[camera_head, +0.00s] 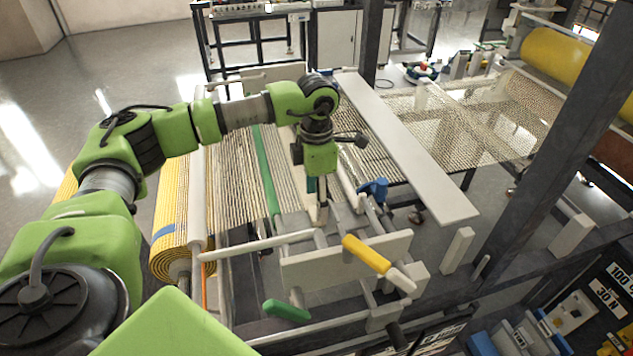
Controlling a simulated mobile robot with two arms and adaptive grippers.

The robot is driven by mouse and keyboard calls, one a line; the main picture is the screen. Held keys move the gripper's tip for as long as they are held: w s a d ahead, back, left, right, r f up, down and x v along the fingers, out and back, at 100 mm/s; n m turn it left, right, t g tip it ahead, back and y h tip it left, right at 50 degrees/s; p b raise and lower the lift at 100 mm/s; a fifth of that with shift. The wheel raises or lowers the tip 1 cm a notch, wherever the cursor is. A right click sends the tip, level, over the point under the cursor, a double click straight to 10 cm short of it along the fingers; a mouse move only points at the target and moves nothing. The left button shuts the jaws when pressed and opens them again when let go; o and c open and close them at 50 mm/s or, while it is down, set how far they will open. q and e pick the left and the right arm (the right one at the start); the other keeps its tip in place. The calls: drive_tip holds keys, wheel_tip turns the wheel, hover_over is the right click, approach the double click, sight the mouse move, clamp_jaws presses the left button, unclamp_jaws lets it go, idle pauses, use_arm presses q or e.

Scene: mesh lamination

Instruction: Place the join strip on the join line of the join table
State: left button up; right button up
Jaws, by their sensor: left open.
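My left gripper (318,212) points down over the middle of the join table (345,258), near its front end. It is open, and I see no thing between its fingers. A narrow green strip (266,168) lies lengthwise on the ribbed mesh (235,180) left of the gripper; I cannot tell whether it is the join strip or a marking. The join line is not clearly visible, as my left arm and gripper cover part of the table. My right gripper is not in view.
A yellow handle (366,254), green handle (287,310) and blue clamp (374,190) stick out around the table's front. A long white board (410,150) runs along its right. A dark post (555,130) rises at right.

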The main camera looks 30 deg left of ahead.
use_arm(q)
wheel_tip(320, 180, up, 8)
drive_tip(key=b, duration=0.2)
drive_tip(key=shift+r, duration=0.2)
idle(0.3)
